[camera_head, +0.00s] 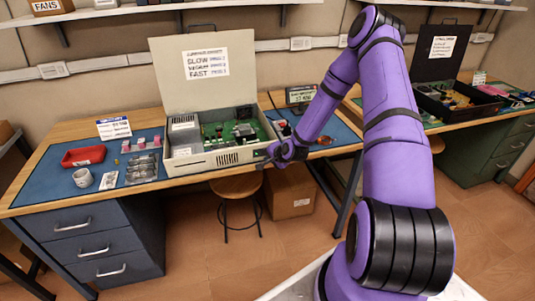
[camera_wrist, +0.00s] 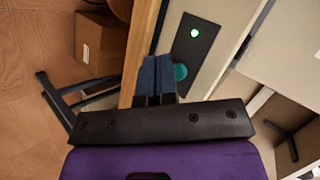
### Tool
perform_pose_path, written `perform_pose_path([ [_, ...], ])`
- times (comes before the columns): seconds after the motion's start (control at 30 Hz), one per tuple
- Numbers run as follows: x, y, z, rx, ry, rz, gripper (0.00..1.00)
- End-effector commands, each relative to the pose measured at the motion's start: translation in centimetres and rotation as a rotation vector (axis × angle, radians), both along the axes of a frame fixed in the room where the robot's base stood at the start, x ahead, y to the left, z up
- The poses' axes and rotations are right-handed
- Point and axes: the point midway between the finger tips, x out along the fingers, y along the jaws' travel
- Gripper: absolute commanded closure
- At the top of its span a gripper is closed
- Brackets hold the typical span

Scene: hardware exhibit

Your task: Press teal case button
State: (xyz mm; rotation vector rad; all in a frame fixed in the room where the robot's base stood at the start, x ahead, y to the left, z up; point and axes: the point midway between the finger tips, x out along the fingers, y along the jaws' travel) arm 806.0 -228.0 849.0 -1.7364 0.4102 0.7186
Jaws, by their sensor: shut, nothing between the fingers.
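The beige case (camera_head: 198,163) stands on the left workbench with its lid up and a green circuit board (camera_head: 225,132) inside. In the wrist view, its dark front panel (camera_wrist: 185,50) carries a lit green light (camera_wrist: 195,33) and a round teal button (camera_wrist: 180,72). My gripper (camera_head: 262,160) is at the case's front right corner. In the wrist view, my gripper's blue fingers (camera_wrist: 158,62) are shut and empty. They overlap the left edge of the teal button in the picture; I cannot tell whether they touch it. The button cannot be made out in the head view.
A wooden stool (camera_head: 237,186) and a cardboard box (camera_head: 290,195) stand under the bench. A second bench with a black case (camera_head: 455,103) is at right.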

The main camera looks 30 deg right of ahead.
Motion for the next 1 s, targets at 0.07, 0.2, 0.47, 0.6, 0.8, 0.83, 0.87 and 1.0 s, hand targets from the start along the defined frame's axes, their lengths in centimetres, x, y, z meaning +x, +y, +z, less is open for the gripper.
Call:
perform_pose_path([
  [0.07, 0.25, -0.07, 0.0, 0.0, 0.0, 0.0, 1.0],
  [0.2, 0.4, -0.11, 0.0, 0.0, 0.0, 0.0, 1.0],
  [0.47, 0.41, -0.12, 0.01, 0.0, 0.0, 0.0, 1.0],
  [0.6, 0.49, -0.14, 0.01, 0.0, 0.0, 0.0, 1.0],
  [0.8, 0.7, -0.2, 0.01, 0.0, 0.0, 0.0, 1.0],
  [0.83, 0.73, -0.21, 0.01, 0.0, 0.0, 0.0, 1.0],
  [0.87, 0.76, -0.22, 0.01, 0.0, 0.0, 0.0, 1.0],
  [1.0, 0.9, -0.26, 0.01, 0.0, 0.0, 0.0, 1.0],
])
